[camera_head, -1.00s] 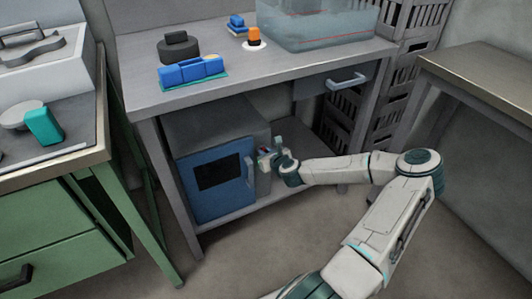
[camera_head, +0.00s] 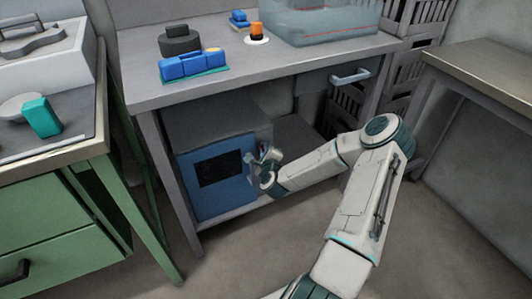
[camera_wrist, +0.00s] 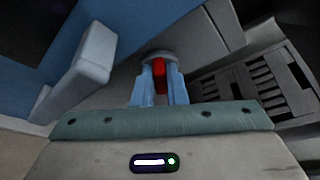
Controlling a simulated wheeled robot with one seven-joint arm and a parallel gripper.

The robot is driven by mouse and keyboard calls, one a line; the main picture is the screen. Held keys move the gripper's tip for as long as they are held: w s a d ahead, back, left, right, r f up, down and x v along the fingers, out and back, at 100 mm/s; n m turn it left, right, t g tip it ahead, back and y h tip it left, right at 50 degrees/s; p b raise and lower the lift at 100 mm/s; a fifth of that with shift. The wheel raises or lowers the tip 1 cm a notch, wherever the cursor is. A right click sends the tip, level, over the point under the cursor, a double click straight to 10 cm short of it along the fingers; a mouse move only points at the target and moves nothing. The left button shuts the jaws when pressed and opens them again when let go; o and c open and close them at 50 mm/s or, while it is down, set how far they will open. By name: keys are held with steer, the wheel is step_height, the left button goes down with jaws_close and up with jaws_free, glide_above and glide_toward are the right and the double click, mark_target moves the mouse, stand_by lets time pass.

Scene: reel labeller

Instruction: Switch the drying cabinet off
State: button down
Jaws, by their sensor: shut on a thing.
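The drying cabinet (camera_head: 190,200) is a grey box with a blue door and a dark window, standing on the low shelf under the workbench. Its door looks closed. My gripper (camera_head: 258,153) is at the right edge of the cabinet's front and covers part of it. In the wrist view, my gripper (camera_wrist: 160,78) has its two fingers closed around a small red switch (camera_wrist: 159,72). A grey rounded piece lies just behind the fingertips. The pale door handle (camera_wrist: 83,62) is to the left of the fingers, apart from them. Whether the switch is on or off cannot be told.
The workbench (camera_head: 300,62) above the cabinet carries a blue block set (camera_head: 193,67), a dark round object (camera_head: 180,42), an orange-topped item (camera_head: 257,32) and a clear tank (camera_head: 320,25). A green cabinet (camera_head: 50,215) stands left. Floor in front is free.

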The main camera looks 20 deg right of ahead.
steer(key=shift+a+f+n+t+h+b, duration=0.15)
steer(key=shift+n+t+h+b, duration=0.2)
steer(key=shift+n+b, duration=0.55)
steer(key=shift+d+f+n+t+h+b, duration=0.1)
steer(key=shift+n+t+h+b, duration=0.2)
steer(key=shift+n+b, duration=0.6)
steer(key=shift+a+f+n+t+h+b, duration=0.15)
steer(key=shift+n+t+h+b, duration=0.15)
steer(key=shift+n+b, duration=0.6)
steer(key=shift+d+n, duration=0.1)
steer(key=shift+n, duration=0.2)
steer(key=c, duration=1.5)
jaws_free()
steer(key=shift+o, duration=0.2)
steer(key=p+v, duration=0.2)
steer(key=v, duration=1.2)
steer(key=shift+p, duration=0.35)
